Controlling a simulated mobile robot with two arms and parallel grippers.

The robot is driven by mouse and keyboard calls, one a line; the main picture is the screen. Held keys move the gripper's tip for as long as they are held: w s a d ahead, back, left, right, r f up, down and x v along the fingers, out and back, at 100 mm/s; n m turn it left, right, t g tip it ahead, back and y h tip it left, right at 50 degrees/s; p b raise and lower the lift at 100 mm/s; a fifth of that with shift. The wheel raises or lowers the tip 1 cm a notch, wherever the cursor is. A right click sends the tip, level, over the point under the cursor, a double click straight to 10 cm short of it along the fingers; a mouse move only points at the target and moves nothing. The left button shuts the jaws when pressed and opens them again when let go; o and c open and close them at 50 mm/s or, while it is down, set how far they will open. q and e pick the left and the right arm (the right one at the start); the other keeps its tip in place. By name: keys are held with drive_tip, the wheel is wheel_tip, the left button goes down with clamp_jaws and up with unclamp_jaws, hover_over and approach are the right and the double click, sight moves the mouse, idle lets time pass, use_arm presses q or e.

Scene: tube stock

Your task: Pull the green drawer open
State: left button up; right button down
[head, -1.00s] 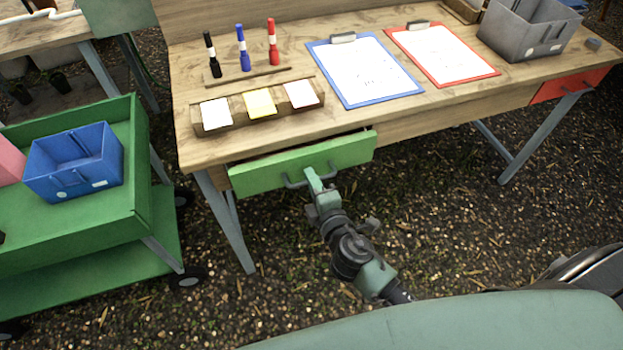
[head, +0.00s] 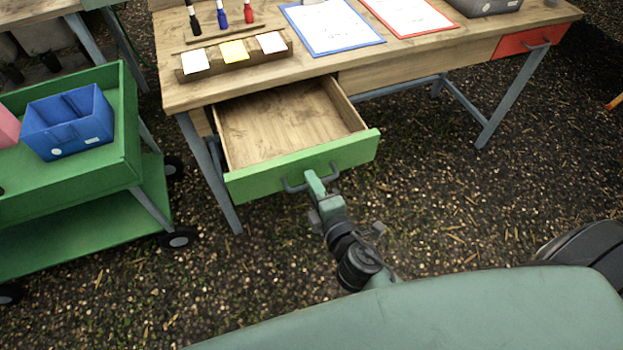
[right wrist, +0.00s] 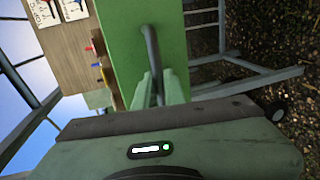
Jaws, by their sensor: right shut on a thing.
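The green drawer (head: 305,164) stands well out from the wooden desk (head: 375,80), and its wooden inside looks empty. Its grey bar handle (head: 296,187) is on the front. My right gripper (head: 313,182) is shut on the handle. In the right wrist view the drawer front (right wrist: 143,50) fills the upper middle, and the handle (right wrist: 153,58) runs down between the fingers of my right gripper (right wrist: 156,88). My left gripper is not in view.
A green cart (head: 125,150) with a blue bin (head: 68,125) stands left of the desk. A red drawer (head: 528,42) is shut at the desk's right end. Desk legs (head: 209,170) stand beside the open drawer.

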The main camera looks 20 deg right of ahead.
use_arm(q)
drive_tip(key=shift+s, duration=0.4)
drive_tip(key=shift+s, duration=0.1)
use_arm(e)
drive_tip(key=c, duration=1.5)
unclamp_jaws()
